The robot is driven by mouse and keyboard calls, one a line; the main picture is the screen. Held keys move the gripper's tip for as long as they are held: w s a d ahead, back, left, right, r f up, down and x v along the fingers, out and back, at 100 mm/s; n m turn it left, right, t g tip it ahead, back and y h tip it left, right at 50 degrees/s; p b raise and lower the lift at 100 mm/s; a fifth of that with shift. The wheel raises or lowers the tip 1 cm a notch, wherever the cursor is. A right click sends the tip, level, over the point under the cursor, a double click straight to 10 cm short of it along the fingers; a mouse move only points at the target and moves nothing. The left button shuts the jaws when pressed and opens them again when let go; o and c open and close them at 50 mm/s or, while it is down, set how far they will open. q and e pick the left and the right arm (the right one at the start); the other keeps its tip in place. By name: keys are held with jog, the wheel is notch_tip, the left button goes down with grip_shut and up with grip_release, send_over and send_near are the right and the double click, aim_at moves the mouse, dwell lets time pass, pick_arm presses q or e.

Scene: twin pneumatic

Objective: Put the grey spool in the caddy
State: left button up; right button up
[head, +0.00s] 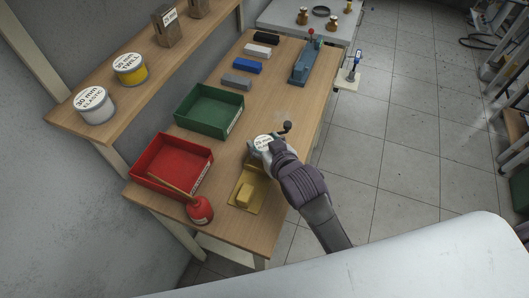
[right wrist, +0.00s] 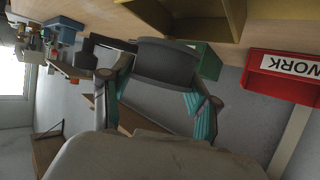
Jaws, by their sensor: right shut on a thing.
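The grey spool (head: 262,142) has a round white label on its top face. My right gripper (head: 267,151) is shut on it above the wooden table. In the right wrist view the grey spool (right wrist: 166,62) sits between the two fingers (right wrist: 165,92). A yellow holder (head: 244,194), which may be the caddy, lies on the table just in front of the gripper. Its yellow wall (right wrist: 212,17) shows at the top of the right wrist view. I cannot tell whether the spool touches anything below it. My left gripper is in neither view.
A dark crank (head: 286,127) stands close behind the spool. A red bin (head: 150,184), a red oil can (head: 200,210) and a green bin (head: 190,123) are at left. A white spool (head: 95,113) and a yellow spool (head: 132,76) stand on the shelf. Coloured blocks lie farther back.

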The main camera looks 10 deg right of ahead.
jog(key=shift+s+a+f, duration=0.15)
jog(key=shift+s+f, duration=0.3)
notch_tip(320, 180, down, 4)
jog(key=shift+r, duration=0.1)
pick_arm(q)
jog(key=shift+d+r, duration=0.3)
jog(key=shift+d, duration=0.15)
